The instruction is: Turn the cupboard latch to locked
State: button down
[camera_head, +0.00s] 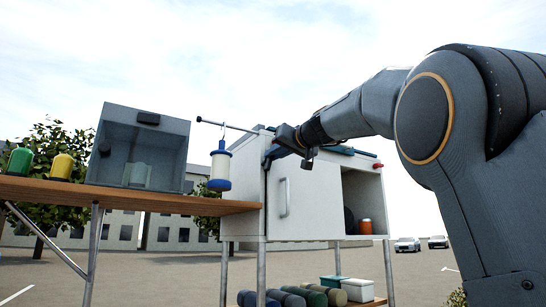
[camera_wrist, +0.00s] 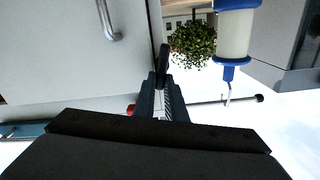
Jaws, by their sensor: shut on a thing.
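The white cupboard (camera_head: 246,180) stands on metal legs, its door (camera_head: 310,205) closed, with a metal handle (camera_head: 283,197) on the door. In the wrist view the door handle (camera_wrist: 108,22) is at the upper left. My gripper (camera_head: 268,158) is at the door's upper left corner. In the wrist view my gripper (camera_wrist: 162,82) is shut on a dark lever (camera_wrist: 164,55), which looks like the latch, at the cupboard's edge. The lever points roughly up in that picture. My gripper hides the latch in the head view, and whether it is locked cannot be told.
A blue-and-white lantern (camera_head: 220,168) hangs from a rod (camera_head: 225,124) just left of my gripper. It is close in the wrist view too (camera_wrist: 233,35). A wooden table (camera_head: 130,197) holds a grey open box (camera_head: 180,165) and green and yellow bottles. An open compartment (camera_head: 375,192) holds an orange jar (camera_head: 365,226).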

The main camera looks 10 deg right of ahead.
jog(key=m, duration=0.4)
jog(key=d+f+m, duration=0.1)
jog(key=m, duration=0.3)
jog(key=f+m, duration=0.1)
jog(key=m, duration=0.2)
jog(key=shift+w+d+m, duration=0.15)
jog(key=shift+w+m, duration=0.15)
jog(key=shift+m, duration=0.1)
jog(key=shift+f+m, duration=0.2)
jog(key=shift+m, duration=0.6)
jog(key=shift+f+m, duration=0.15)
jog(key=shift+m, duration=0.65)
jog(key=c, duration=1.8)
grip_release()
jog(key=shift+r, duration=0.2)
jog(key=shift+s, duration=0.1)
